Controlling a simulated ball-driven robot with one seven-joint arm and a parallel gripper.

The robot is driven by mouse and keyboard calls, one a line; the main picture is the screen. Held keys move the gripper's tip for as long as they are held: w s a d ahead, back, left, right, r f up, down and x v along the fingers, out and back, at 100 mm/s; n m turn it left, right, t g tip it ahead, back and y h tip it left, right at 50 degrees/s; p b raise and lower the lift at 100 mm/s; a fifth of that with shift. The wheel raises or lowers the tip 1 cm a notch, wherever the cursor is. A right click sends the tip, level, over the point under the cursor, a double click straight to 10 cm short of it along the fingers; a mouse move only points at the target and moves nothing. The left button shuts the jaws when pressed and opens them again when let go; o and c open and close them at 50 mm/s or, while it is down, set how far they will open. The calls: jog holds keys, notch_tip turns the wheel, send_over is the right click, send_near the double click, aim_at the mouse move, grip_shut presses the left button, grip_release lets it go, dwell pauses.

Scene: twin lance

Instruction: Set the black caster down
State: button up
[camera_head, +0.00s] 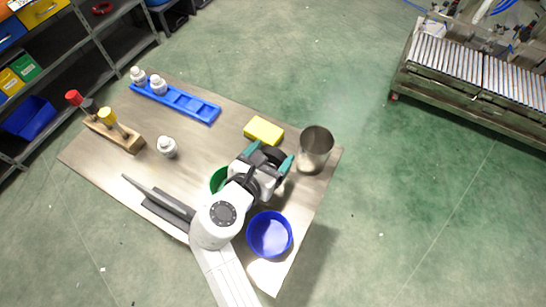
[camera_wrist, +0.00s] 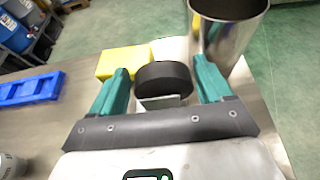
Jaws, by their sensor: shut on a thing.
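The black caster (camera_wrist: 163,76) sits between the two green fingers of my gripper (camera_wrist: 160,88) in the wrist view, its dark round wheel on top and a pale metal part below. My gripper (camera_head: 269,157) is shut on it. In the head view the caster (camera_head: 276,154) shows as a dark shape between the fingers, partly hidden by my gripper. It is over the right part of the table (camera_head: 200,150), between a yellow block (camera_head: 263,130) and a steel cup (camera_head: 315,148). I cannot tell whether the caster touches the tabletop.
A blue bowl (camera_head: 269,234) stands near the front right edge. A blue rack (camera_head: 182,102), white bottles (camera_head: 167,147) and a wooden tool block (camera_head: 114,134) stand farther left. Bare tabletop lies left of the yellow block.

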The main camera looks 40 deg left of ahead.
jog(key=c, duration=0.3)
jog(key=shift+r, duration=0.1)
jog(key=shift+r, duration=0.1)
